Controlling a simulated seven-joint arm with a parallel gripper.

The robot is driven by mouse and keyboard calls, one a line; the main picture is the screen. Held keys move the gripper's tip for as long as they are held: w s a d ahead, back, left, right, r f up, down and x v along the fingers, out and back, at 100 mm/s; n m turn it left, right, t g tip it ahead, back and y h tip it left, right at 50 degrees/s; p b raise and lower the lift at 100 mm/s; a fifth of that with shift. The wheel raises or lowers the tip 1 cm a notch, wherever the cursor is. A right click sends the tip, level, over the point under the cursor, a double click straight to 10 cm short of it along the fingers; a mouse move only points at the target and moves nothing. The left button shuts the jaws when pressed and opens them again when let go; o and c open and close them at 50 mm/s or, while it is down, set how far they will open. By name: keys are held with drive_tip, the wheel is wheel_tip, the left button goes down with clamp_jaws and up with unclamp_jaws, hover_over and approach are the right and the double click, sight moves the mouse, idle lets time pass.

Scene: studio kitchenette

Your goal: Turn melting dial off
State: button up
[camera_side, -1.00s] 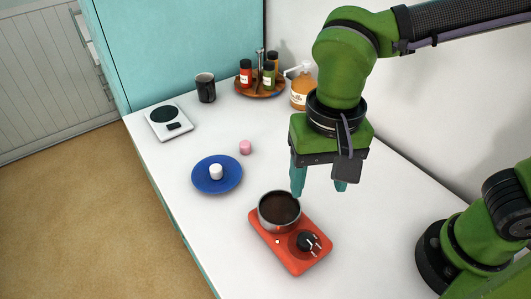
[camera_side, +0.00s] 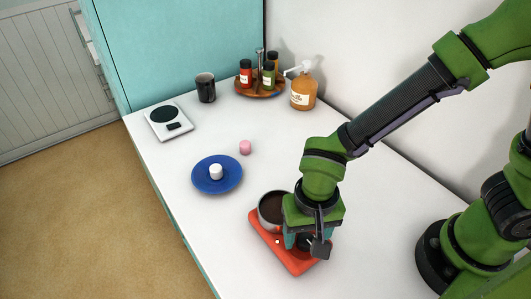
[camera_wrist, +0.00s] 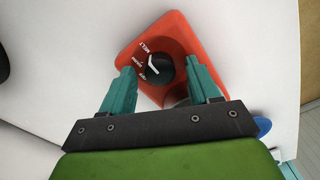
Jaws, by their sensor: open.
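The orange-red melting unit (camera_side: 288,262) sits near the counter's front edge, with a round pot of dark brown contents (camera_side: 271,208) on it. My gripper (camera_side: 303,246) is low over the unit beside the pot and mostly hides the dial there. In the wrist view the black dial (camera_wrist: 160,68) with a white pointer mark lies between my two teal fingers (camera_wrist: 161,82). The fingers are open, one on each side of it; I cannot tell whether either touches. White lettering including MELT, WARM and OFF lies around the dial. The pointer is toward the lettering, but its exact setting is unclear.
A blue plate (camera_side: 205,184) with a white piece (camera_side: 216,172) and a pink piece (camera_side: 245,147) lie left of the unit. A scale (camera_side: 158,128), dark mug (camera_side: 205,88), bottle tray (camera_side: 250,92) and pump bottle (camera_side: 304,90) stand farther back.

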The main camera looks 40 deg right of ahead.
drive_tip(key=shift+f, duration=0.1)
drive_tip(key=c, duration=1)
drive_tip(key=shift+c, duration=0.2)
drive_tip(key=n, duration=0.4)
drive_tip(key=shift+n, duration=0.3)
drive_tip(key=n, duration=0.4)
drive_tip(key=shift+n, duration=0.3)
drive_tip(key=n, duration=0.4)
drive_tip(key=shift+a+n, duration=0.1)
drive_tip(key=shift+n, duration=2.3)
